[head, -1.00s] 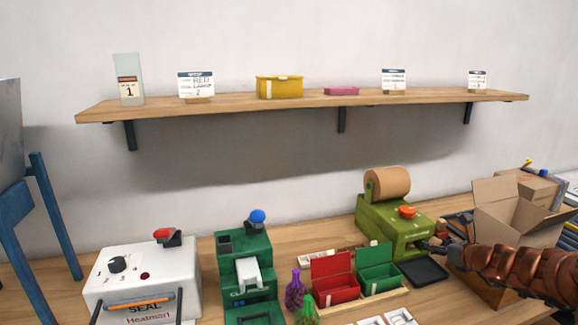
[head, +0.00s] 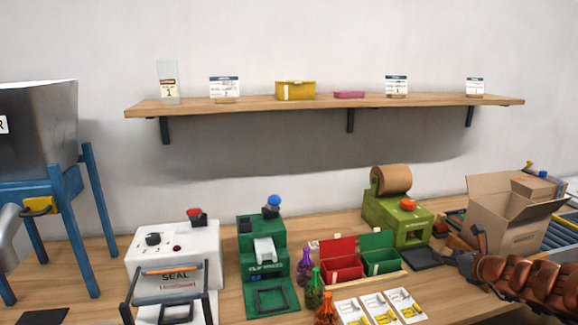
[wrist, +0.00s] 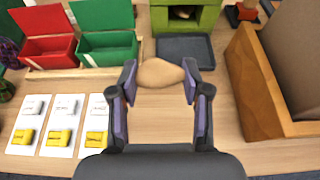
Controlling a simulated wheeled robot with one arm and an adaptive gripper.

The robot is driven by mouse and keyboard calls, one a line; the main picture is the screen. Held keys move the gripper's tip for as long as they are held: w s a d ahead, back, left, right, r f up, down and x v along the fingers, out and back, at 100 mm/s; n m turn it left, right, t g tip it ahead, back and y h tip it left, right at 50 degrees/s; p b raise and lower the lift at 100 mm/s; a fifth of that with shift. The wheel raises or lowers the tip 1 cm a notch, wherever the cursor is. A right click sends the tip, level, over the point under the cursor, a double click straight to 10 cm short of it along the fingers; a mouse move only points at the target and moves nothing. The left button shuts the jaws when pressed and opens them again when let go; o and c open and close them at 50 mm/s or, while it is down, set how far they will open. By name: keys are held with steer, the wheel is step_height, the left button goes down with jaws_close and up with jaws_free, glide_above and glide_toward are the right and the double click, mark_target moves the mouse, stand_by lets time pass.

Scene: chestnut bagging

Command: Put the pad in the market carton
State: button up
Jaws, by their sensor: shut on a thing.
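The pad (wrist: 160,73), a crumpled tan paper piece, is between the two fingers of my gripper (wrist: 161,75) in the wrist view. The gripper is shut on it, above the wooden bench. In the head view my gripper (head: 474,246) is at the lower right, in front of the carton, and I cannot make out the pad there. The market carton (head: 503,217) is an open cardboard box with raised flaps at the right. In the wrist view a brown carton wall (wrist: 302,60) shows to the right of the gripper.
The green paper dispenser (head: 396,215) with its roll stands left of the carton, with a black tray (wrist: 185,50) before it. Red (wrist: 46,42) and green bins (wrist: 106,35) and several cards lie left of the gripper. A wooden block (wrist: 262,90) edges the carton's side.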

steer(key=s+a+r, duration=0.1)
steer(key=a+r, duration=0.2)
steer(key=a, duration=1)
steer(key=a+r+y, duration=0.1)
steer(key=a+r, duration=0.3)
steer(key=a, duration=0.9)
steer(key=shift+s+n, duration=0.35)
steer(key=shift+n, duration=0.05)
